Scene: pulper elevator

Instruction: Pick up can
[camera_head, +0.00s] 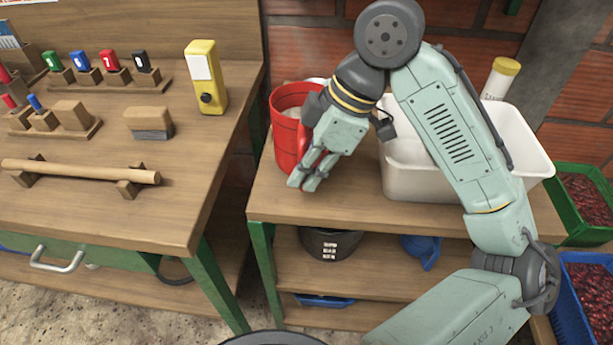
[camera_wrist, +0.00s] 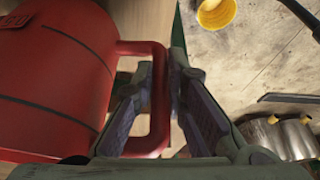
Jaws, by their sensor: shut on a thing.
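The red can (camera_head: 287,122) stands on the top of the wooden shelf table, at its back left corner, and looks upright. Its red handle shows on the right side of the can in the wrist view (camera_wrist: 160,98). My gripper (camera_head: 306,180) is in front of and to the right of the can. In the wrist view, its fingers (camera_wrist: 172,80) are on either side of the handle and shut on it. My wrist hides part of the can in the head view. I cannot tell whether the can's base is touching the table.
A white bin (camera_head: 410,170) stands right of the can, partly behind my arm. A workbench (camera_head: 110,215) with a yellow device (camera_head: 206,78) is on the left. A black pot (camera_head: 331,243) sits on the shelf below. The table's front left is clear.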

